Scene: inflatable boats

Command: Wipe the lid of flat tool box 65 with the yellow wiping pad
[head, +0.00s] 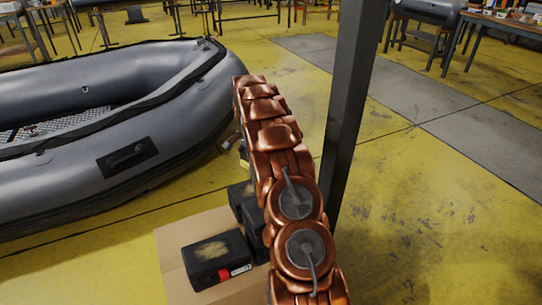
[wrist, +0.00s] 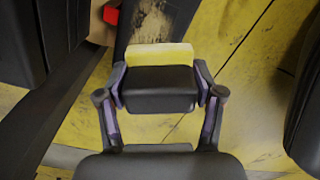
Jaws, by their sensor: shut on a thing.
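In the wrist view my gripper (wrist: 160,82) is shut on the yellow wiping pad (wrist: 160,52), a dark block with a yellow strip along its far edge. Beyond the pad is a dark box lid (wrist: 127,38) with a tan smudge; I cannot tell whether the pad touches it. In the head view a flat black tool box (head: 217,258) has a tan dusty patch on its lid, a red latch and a white label. More black boxes (head: 241,192) are partly hidden behind my arm. No number 65 is readable, so I cannot tell which box it is. My arm mostly hides the gripper there.
The boxes stand on a tan cardboard-coloured surface (head: 172,252). A grey inflatable boat (head: 75,175) fills the left. A dark post (head: 350,95) rises close to the right of my arm. Yellow floor (head: 430,220) is clear on the right. Workbenches (head: 500,22) stand far back.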

